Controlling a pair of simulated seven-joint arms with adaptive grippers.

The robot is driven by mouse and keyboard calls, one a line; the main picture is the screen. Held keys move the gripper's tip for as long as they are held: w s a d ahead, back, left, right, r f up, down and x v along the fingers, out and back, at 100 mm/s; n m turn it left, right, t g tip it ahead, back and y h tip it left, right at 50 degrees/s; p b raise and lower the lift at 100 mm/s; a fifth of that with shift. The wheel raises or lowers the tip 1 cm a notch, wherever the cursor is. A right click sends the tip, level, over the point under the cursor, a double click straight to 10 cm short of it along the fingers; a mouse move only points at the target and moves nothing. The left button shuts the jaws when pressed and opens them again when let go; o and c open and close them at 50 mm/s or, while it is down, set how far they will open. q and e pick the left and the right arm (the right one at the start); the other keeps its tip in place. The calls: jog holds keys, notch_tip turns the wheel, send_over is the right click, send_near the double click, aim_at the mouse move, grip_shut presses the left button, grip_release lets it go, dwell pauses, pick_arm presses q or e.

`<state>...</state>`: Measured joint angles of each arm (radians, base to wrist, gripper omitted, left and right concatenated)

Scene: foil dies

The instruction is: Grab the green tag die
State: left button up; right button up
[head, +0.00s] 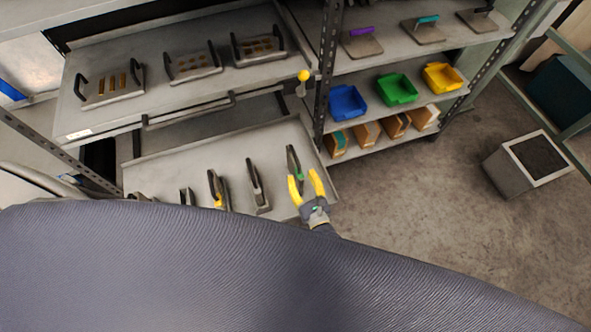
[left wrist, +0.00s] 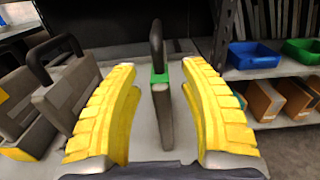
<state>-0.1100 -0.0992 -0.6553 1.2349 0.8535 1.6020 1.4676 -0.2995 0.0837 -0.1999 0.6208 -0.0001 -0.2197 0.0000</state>
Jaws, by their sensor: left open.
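The green tag die (head: 293,160) is a slim grey plate with a dark handle and a green tag, standing upright at the right end of the pulled-out drawer tray (head: 321,180). My left gripper (head: 305,177) is open, with its yellow fingers just in front of the die. In the left wrist view, the die (left wrist: 162,105) appears between the two spread fingers, with a gap on each side. I see no contact. My right gripper is not in view.
Several other dies stand in the tray to the left, including a grey die (head: 258,186) and a yellow-tagged one (head: 218,190). An upper drawer (head: 200,105) overhangs the tray's back. A rack post (head: 325,75) and bins, including a blue bin (head: 348,103), are on the right.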

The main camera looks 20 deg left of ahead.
aim_at(293, 163)
pick_arm(q)
jog(key=shift+x, duration=3.35)
jog(key=shift+o, duration=0.3)
grip_shut()
jog(key=shift+r, duration=0.1)
